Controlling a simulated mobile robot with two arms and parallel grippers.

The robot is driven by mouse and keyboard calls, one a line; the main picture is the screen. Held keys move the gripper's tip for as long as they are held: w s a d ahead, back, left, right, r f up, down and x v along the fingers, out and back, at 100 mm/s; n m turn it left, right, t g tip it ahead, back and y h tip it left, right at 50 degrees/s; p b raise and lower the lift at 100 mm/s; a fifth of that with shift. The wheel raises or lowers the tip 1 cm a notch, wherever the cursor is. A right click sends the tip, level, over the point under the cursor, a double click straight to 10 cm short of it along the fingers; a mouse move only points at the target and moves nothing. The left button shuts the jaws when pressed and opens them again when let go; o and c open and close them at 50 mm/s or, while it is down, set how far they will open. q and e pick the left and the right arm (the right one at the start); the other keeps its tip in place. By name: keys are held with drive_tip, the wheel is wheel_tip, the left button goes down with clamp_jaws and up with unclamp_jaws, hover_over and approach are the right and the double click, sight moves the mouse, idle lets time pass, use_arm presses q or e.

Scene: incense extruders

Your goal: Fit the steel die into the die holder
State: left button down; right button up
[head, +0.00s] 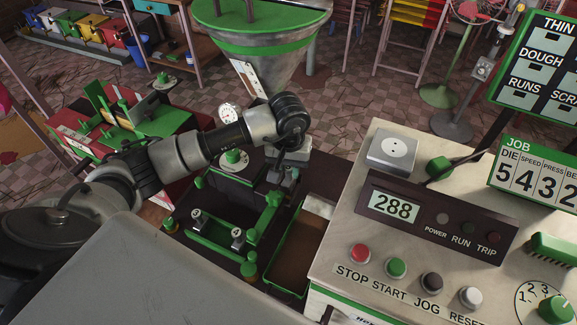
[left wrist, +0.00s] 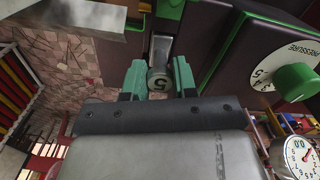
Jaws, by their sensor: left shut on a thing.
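My left arm reaches in from the left in the head view. Its gripper (head: 287,172) points down over the far right part of a dark press bed with green rails (head: 262,222). In the left wrist view the green fingers of the left gripper (left wrist: 158,80) are shut on a small round steel piece marked 5 (left wrist: 158,83), which looks like the steel die. A grey metal bar (left wrist: 161,48) shows just beyond it. In the head view the die is hidden or too small to make out. I cannot tell which part of the bed is the die holder. My right gripper is not in view.
A control box (head: 410,225) with buttons and a 288 display stands close on the right. A green-rimmed brown tray (head: 290,284) lies between it and the bed. A steel hopper (head: 262,58) hangs behind. A red bench (head: 75,145) with green fixtures stands left.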

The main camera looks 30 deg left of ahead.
use_arm(q)
drive_tip(key=shift+f, duration=0.1)
drive_tip(key=c, duration=0.8)
unclamp_jaws()
wheel_tip(320, 180, up, 11)
drive_tip(key=b, duration=0.2)
drive_tip(key=shift+f, duration=0.1)
